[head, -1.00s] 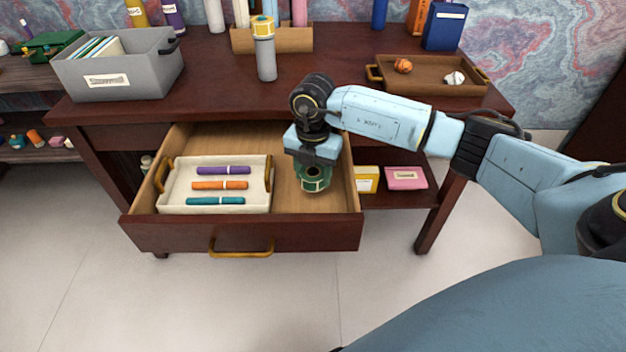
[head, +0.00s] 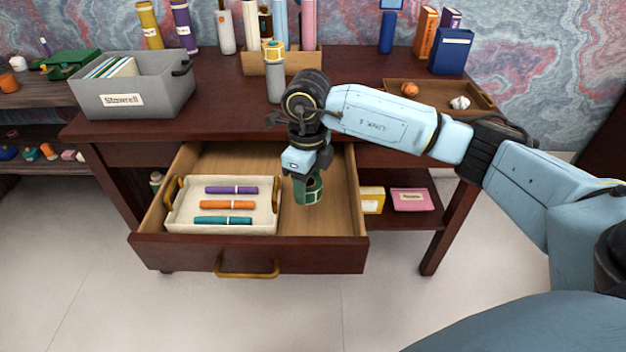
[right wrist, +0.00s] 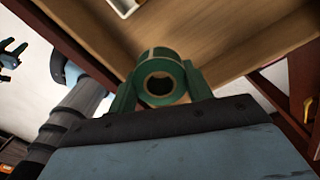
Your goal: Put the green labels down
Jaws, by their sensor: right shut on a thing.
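The green labels, a green roll with a hollow core (head: 313,190), are in my right gripper (head: 305,182), over the right part of the open drawer (head: 335,215). In the right wrist view the roll (right wrist: 160,82) sits between the two fingers, its round opening facing the camera. I cannot tell whether the roll touches the drawer floor. A dark pronged shape (right wrist: 10,55) at the left edge of the right wrist view may be my left gripper; its jaws are unclear. The head view does not show my left gripper.
A cream tray (head: 175,222) with purple, orange and teal markers fills the drawer's left side. Bare drawer floor lies right of it. On the desk stand a grey bin (head: 165,100), a grey bottle (head: 275,85) and a brown tray (head: 440,108).

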